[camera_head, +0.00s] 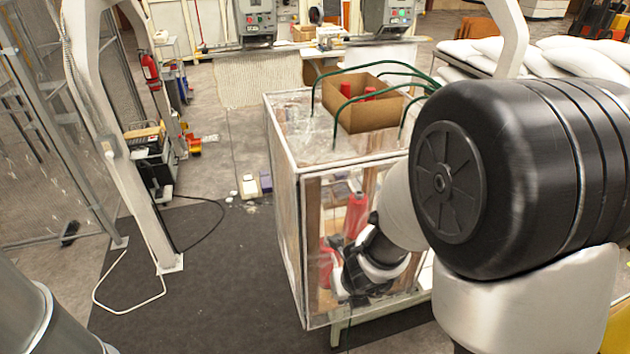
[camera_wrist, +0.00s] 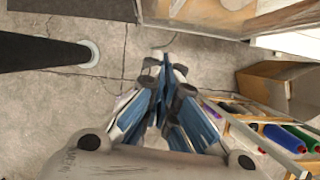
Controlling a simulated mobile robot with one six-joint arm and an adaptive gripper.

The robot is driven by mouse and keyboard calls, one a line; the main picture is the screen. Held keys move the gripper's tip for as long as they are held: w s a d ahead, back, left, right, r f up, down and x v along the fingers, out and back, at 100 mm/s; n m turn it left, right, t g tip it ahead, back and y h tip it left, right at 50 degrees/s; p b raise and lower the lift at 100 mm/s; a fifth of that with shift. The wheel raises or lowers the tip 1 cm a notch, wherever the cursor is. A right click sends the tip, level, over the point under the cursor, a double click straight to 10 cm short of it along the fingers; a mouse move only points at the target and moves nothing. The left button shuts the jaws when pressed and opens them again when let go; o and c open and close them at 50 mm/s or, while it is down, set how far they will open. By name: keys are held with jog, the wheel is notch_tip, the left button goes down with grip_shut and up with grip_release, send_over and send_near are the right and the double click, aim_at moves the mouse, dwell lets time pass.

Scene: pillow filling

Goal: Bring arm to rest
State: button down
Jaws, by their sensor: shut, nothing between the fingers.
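My gripper (camera_wrist: 165,72) shows in the wrist view with its two fingers brought together at the tips. Nothing is between them, and bare floor lies beyond. In the head view my black and white arm (camera_head: 540,170) fills the right side and reaches in front of a clear-walled cabinet (camera_head: 285,215). My gripper cannot be made out clearly in the head view.
An open cardboard box (camera_head: 365,112) sits on the cabinet top among green hoops (camera_head: 345,88). White pillows (camera_head: 590,62) lie at the back right. A white frame post (camera_head: 120,150) stands at the left. Dark mat (camera_head: 200,290) floor left of the cabinet is mostly clear.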

jog(key=s+a+f+n+t+y+b, duration=0.1)
jog(key=s+a+n+y+b, duration=0.3)
jog(key=n+b, duration=1.35)
jog(key=s+d+f+n+h+b, duration=0.2)
jog(key=s+d+f+n+b, duration=0.2)
jog(key=s+n+b, duration=0.3)
jog(key=s+d+f+n+h+b, duration=0.2)
jog(key=s+d+f+n+b, duration=0.2)
jog(key=s+n+b, duration=0.3)
jog(key=f+n+b, duration=0.1)
jog(key=n, duration=0.1)
jog(key=shift+d+f+n+g+h, duration=0.3)
jog(key=shift+d+f+n, duration=0.05)
jog(key=shift+d, duration=0.05)
